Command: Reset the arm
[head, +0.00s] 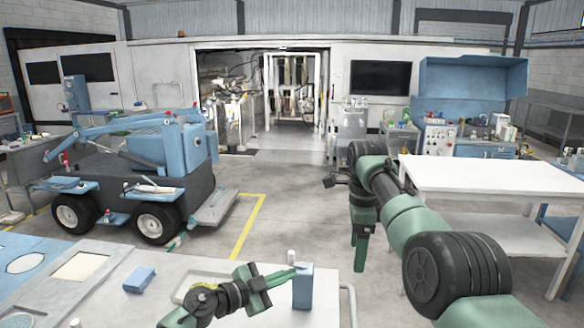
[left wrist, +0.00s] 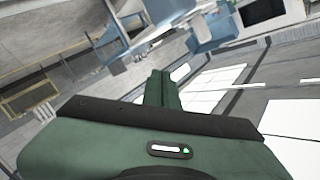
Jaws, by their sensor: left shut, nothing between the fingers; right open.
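My left gripper (head: 288,273) is low in the middle of the head view, over the near table. Its green fingers are shut and point right, towards a blue upright box (head: 304,290). In the picture the tips meet the box's edge; I cannot tell whether they touch it. In the left wrist view the closed green fingers (left wrist: 162,90) stand up from the gripper body with nothing between them. My right arm comes in from the lower right. My right gripper (head: 361,262) hangs down right of centre, small and partly hidden by the arm, open and empty.
The near table (head: 110,305) holds a blue block (head: 139,279), a shallow tray (head: 195,283) and a small white bottle (head: 292,257). A blue wheeled machine (head: 150,170) stands at left. A white-topped table (head: 480,178) stands at right, close to my right arm. The middle floor is clear.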

